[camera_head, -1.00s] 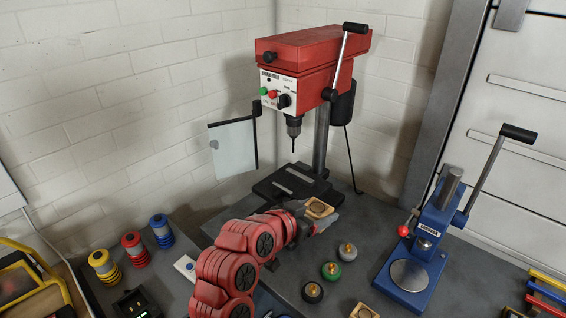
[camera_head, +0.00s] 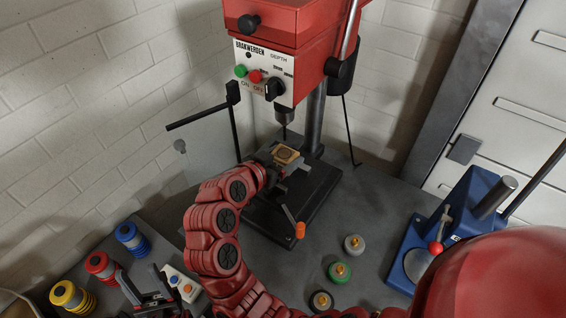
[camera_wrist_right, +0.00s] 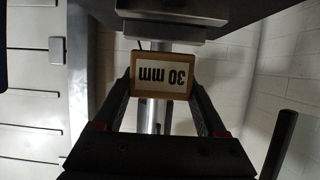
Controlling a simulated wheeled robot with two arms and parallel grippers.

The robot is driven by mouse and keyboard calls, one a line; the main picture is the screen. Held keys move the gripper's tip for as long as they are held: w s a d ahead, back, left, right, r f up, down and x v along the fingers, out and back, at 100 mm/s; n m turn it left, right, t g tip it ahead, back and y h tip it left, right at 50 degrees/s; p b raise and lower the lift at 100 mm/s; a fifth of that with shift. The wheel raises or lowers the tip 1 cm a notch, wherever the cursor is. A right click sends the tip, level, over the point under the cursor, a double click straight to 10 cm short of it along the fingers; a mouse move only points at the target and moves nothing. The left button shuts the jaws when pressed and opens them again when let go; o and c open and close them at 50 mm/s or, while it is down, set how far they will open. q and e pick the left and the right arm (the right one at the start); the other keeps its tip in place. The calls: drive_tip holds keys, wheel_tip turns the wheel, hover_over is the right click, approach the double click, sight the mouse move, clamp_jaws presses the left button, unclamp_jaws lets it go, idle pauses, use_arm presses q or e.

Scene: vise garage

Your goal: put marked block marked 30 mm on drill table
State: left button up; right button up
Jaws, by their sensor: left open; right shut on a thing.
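The 30 mm block (camera_head: 285,155) is a light wooden piece with a darker round spot on top. In the right wrist view its label "30 mm" (camera_wrist_right: 166,76) appears upside down. My right gripper (camera_wrist_right: 166,88) is shut on the block, one finger on each side. In the head view the block is by the drill press, below and just left of the drill bit, over the black drill table (camera_head: 318,185). Whether it touches anything below is hidden. My left gripper (camera_head: 152,296) is open at the lower left, away from the block.
The red drill press (camera_head: 300,50) stands behind, with its guard (camera_head: 205,125) at left. An orange-tipped handle (camera_head: 299,230) sticks out in front. Several knobbed weights (camera_head: 340,272) lie right of my arm. A blue press (camera_head: 470,220) stands right; coloured spools (camera_head: 103,265) stand left.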

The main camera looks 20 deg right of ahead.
sight(283, 166)
drive_tip(key=f, duration=0.2)
drive_tip(key=f+p, duration=0.1)
drive_tip(key=f, duration=0.1)
drive_tip(key=shift+w, duration=0.2)
